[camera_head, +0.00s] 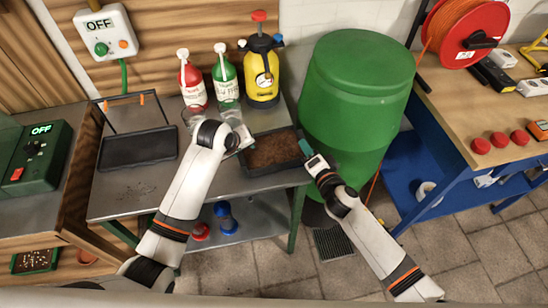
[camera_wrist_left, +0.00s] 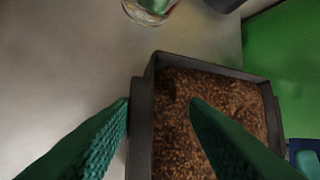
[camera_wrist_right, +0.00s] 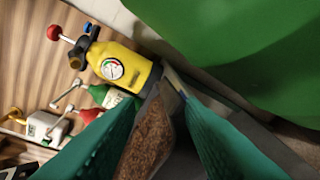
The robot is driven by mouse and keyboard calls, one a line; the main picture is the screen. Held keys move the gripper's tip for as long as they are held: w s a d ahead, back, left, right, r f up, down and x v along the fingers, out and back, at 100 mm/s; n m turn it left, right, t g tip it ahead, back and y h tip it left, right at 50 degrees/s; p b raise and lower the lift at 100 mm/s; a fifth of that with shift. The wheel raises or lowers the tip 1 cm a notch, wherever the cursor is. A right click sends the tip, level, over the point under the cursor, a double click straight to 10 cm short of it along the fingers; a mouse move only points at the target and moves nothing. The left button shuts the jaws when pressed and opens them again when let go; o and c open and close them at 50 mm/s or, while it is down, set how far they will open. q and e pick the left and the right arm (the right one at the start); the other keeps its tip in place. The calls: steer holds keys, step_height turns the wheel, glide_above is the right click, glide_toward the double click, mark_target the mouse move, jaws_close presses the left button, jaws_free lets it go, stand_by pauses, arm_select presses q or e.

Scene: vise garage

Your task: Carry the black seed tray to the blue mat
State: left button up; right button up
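The black seed tray (camera_head: 268,171), full of brown soil, lies on the grey metal table below the yellow sprayer. My left gripper (camera_head: 243,142) is at its left side. In the left wrist view, the open fingers (camera_wrist_left: 160,101) straddle the tray's left wall (camera_wrist_left: 140,130), one outside and one over the soil. My right gripper (camera_head: 304,150) is at the tray's right end. In the right wrist view, its fingers (camera_wrist_right: 160,98) are apart, on either side of the tray's wall. Whether any finger touches is unclear. I cannot make out a blue mat.
Red (camera_head: 191,82) and green (camera_head: 225,77) bottles and the yellow sprayer (camera_head: 262,70) stand behind the tray. A green barrel (camera_head: 357,95) is close on the right. A flat black tray (camera_head: 138,148) lies left under a bar. A blue-framed workbench (camera_head: 440,165) stands far right.

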arm_select(q)
steer(key=shift+r, duration=0.1)
arm_select(e)
steer(key=shift+a, duration=0.15)
arm_select(q)
steer(key=o, duration=0.9)
steer(key=shift+a, duration=0.1)
steer(key=shift+c, duration=0.2)
arm_select(e)
steer(key=shift+d, duration=0.2)
arm_select(q)
steer(key=v, duration=1.2)
arm_select(e)
steer(key=o, duration=0.8)
steer(key=shift+f, duration=0.1)
steer(key=shift+o, duration=0.2)
